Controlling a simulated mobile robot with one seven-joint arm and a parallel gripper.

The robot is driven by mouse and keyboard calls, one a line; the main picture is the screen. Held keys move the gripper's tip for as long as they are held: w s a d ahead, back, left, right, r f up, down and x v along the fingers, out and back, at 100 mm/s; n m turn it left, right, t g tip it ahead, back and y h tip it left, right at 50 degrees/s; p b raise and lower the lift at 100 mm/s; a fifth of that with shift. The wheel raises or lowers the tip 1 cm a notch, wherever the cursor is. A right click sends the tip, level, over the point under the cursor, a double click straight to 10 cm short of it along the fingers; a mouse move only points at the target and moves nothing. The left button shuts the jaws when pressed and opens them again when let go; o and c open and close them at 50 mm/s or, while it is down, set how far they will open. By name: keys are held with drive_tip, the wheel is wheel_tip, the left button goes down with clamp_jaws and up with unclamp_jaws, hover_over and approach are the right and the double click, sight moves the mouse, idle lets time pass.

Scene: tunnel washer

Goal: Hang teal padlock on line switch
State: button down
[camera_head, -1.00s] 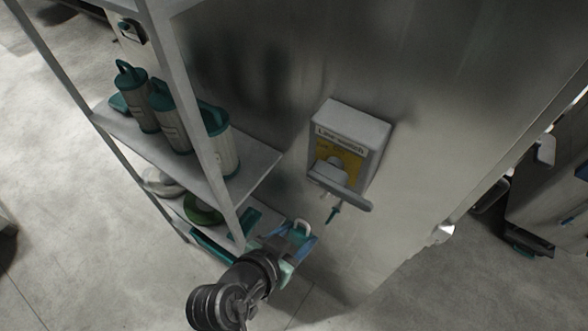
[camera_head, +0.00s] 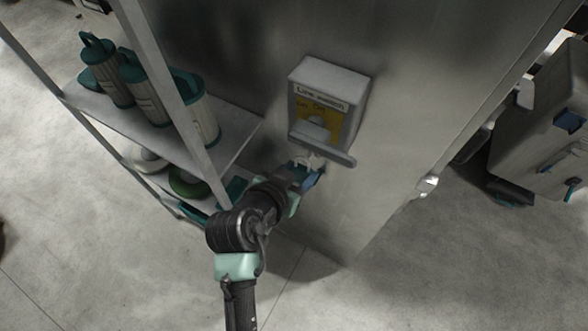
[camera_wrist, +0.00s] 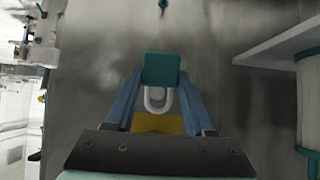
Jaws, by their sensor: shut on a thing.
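The line switch (camera_head: 317,105) is a grey box with a yellow plate and a protruding lower bar, fixed on the metal wall. My gripper (camera_head: 310,174) is just below that bar. In the wrist view, my gripper (camera_wrist: 161,78) has its blue fingers shut on the teal padlock (camera_wrist: 163,69). The padlock's pale U-shaped shackle points toward a yellow patch at the bottom of that view. In the head view, the padlock body is largely hidden by my gripper. Whether the shackle touches the switch cannot be told.
A shelf rack (camera_head: 236,138) with teal-lidded canisters (camera_head: 142,88) stands close to the left of my arm. A small dark hanging piece (camera_wrist: 162,4) shows at the top of the wrist view. The wall right of the switch is clear, with a metal knob (camera_head: 428,186) at its edge.

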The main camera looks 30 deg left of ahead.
drive_tip(key=shift+w+f, duration=0.1)
drive_tip(key=shift+w, duration=0.75)
drive_tip(key=shift+b+x, duration=0.75)
drive_tip(key=shift+x, duration=0.05)
drive_tip(key=shift+s+f, duration=0.1)
drive_tip(key=shift+c, duration=0.9)
unclamp_jaws()
drive_tip(key=b+v, duration=0.3)
drive_tip(key=v, duration=1)
